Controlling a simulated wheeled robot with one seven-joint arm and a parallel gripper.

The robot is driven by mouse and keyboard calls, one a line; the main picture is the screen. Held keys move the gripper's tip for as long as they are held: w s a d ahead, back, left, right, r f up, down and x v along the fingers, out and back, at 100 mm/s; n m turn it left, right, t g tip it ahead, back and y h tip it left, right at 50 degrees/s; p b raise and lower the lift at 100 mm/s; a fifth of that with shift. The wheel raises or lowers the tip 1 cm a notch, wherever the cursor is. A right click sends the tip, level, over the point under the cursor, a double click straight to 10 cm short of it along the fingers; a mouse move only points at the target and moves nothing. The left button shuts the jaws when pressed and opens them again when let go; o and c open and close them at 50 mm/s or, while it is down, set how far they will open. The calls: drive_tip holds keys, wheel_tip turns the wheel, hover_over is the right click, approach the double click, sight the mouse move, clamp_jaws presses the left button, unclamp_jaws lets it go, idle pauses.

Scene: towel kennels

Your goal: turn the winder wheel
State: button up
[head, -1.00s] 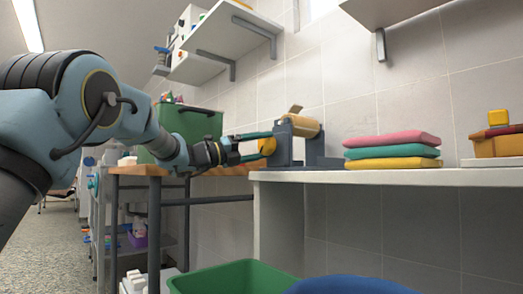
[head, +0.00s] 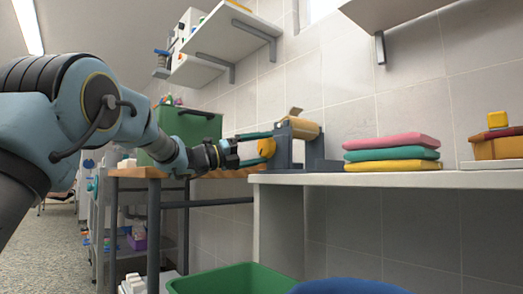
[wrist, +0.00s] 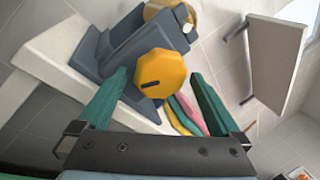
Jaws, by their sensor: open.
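The winder (head: 284,150) is a dark grey stand with a tan roll on top, at the left end of the white counter. Its yellow wheel (head: 266,147) faces my gripper (head: 256,147). In the wrist view the wheel (wrist: 160,75) is a rounded yellow knob with a dark mark on its face. The green fingers of my gripper (wrist: 158,98) stand open, one on each side of the wheel, with a gap showing on both sides. I cannot tell how deep the wheel sits between the fingertips.
Folded pink, teal and yellow towels (head: 392,152) lie on the white counter (head: 370,179) to the right. A green case (head: 186,128) stands on a wooden-topped table behind my arm. A green bin (head: 228,279) is below. A shelf (wrist: 272,60) shows at right in the wrist view.

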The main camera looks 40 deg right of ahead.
drive_tip(key=p+v, duration=0.1)
drive_tip(key=v, duration=0.9)
drive_tip(key=shift+a+p, duration=0.3)
drive_tip(key=shift+p, duration=0.05)
drive_tip(key=shift+w+f, duration=0.1)
